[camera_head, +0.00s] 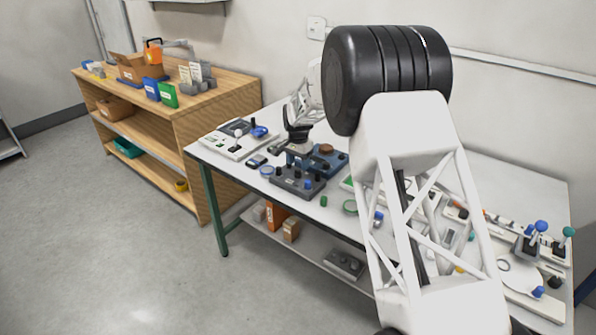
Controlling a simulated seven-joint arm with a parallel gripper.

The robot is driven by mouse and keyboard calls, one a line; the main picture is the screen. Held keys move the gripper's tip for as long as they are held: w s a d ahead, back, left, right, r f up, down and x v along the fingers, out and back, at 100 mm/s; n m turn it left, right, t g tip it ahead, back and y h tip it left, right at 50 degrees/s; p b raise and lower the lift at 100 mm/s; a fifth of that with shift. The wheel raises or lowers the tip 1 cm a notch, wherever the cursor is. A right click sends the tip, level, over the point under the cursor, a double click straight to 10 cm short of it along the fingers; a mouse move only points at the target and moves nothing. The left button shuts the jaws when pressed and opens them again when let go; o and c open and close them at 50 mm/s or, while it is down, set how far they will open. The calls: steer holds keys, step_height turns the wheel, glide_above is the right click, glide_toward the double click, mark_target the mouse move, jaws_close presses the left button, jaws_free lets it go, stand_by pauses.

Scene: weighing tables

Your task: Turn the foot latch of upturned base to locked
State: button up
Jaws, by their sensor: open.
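My gripper (298,138) is at the far end of my arm, pointing down over the weighing table. It is open, and I see nothing held in it. Just below and to its right is a blue block (328,163) with dark and brown round parts on top. In front of it lies a dark grey base (290,184) with several short upright knobs, some blue. This looks like the upturned base, but I cannot be sure. Its foot latch is too small to make out, so its setting does not show. My gripper appears above and behind this base, apart from it.
A white scale (228,147) with a blue dish (259,131) stands at the table's left end. My arm hides much of the table's middle. Levers with blue and teal knobs stand right. A wooden shelf (190,124) stands left.

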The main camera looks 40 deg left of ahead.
mark_target(298, 174)
steer(key=shift+f, duration=1.95)
steer(key=shift+c, duration=0.3)
steer(key=c, duration=0.9)
